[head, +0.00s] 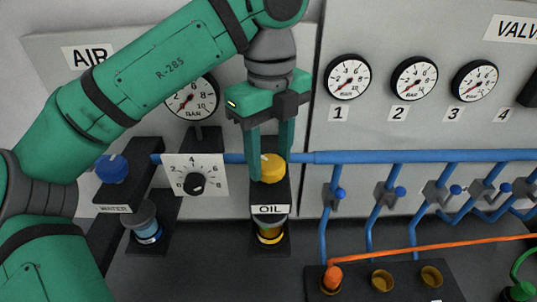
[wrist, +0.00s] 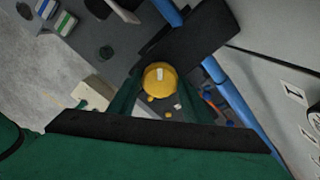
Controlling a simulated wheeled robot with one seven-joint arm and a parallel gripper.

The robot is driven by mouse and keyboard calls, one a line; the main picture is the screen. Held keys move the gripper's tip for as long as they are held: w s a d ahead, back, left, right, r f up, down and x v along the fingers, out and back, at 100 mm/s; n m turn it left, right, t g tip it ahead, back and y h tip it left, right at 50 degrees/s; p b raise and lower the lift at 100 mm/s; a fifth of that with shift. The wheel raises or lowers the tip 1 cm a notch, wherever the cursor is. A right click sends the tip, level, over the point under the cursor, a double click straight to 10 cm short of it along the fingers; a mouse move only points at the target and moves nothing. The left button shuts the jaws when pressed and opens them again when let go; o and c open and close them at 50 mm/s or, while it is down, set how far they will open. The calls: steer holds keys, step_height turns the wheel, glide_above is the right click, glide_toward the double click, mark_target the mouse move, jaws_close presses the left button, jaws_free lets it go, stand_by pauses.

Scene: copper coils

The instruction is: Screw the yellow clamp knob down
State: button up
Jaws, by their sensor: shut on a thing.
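The yellow clamp knob (head: 272,167) sits on top of the dark block above the OIL label (head: 270,209). My gripper (head: 269,160) points down over it, with one green finger on each side of the knob, shut on it. In the wrist view the yellow knob (wrist: 159,80) shows between the fingers, with a pale mark on its top. The finger contact itself is partly hidden. Below the label is a bowl with amber liquid (head: 270,234).
A blue knob (head: 112,169) tops the WATER unit at left, and a dial plate (head: 195,175) stands between the units. A blue pipe (head: 420,157) runs right, with several small valves below the gauges. An orange hose (head: 430,247) crosses the front right.

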steer(key=m, duration=0.5)
steer(key=shift+m, duration=2.2)
steer(key=o, duration=1.1)
steer(key=shift+c, duration=0.2)
steer(key=shift+w, duration=0.1)
